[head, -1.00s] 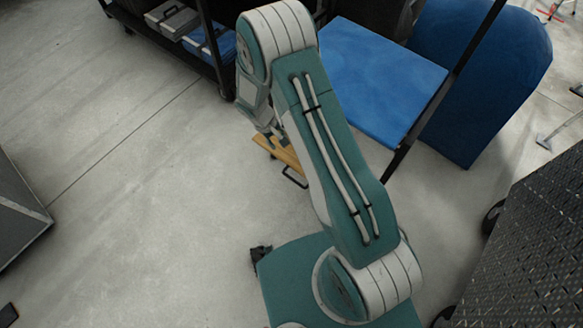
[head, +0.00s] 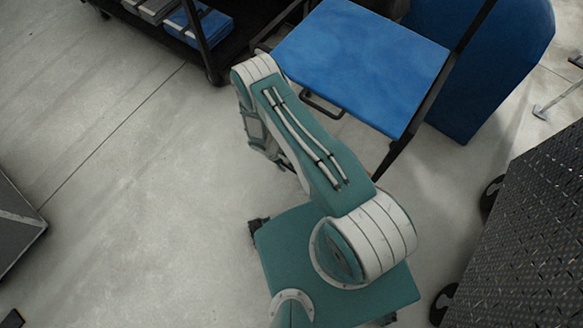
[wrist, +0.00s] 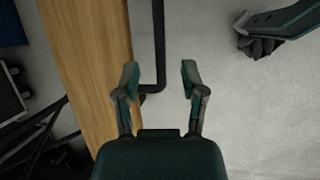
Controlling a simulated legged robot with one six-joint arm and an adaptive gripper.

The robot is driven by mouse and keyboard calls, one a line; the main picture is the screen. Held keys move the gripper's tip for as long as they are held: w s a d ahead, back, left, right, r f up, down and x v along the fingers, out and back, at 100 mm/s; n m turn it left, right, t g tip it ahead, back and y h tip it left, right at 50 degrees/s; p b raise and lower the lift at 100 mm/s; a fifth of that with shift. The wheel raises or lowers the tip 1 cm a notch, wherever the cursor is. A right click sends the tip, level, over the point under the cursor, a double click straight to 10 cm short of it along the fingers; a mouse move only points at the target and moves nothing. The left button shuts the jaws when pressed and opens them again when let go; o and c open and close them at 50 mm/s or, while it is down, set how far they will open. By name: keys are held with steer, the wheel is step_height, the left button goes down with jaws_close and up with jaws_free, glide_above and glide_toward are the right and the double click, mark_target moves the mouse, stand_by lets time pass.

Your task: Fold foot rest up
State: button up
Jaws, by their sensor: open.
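The foot rest shows in the wrist view as a light wooden board (wrist: 85,60) with a black bent bar (wrist: 159,50) along its right side. My gripper (wrist: 159,75) is open, and the bar's lower bend appears between its fingertips. I cannot tell how far below the fingers the bar is, and no contact is visible. In the head view a black bar (head: 322,108) shows at the front edge of the blue seat (head: 362,62). The wooden board is hidden there, and my arm mostly hides my gripper.
A black cart (head: 212,62) with cases stands at the upper left. A blue rounded panel (head: 490,65) stands behind the seat. A dark textured case (head: 525,225) is at the right, and a grey box (head: 15,225) at the left edge.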

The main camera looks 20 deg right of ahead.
steer(key=x, duration=0.5)
steer(key=shift+f, duration=0.15)
jaws_close()
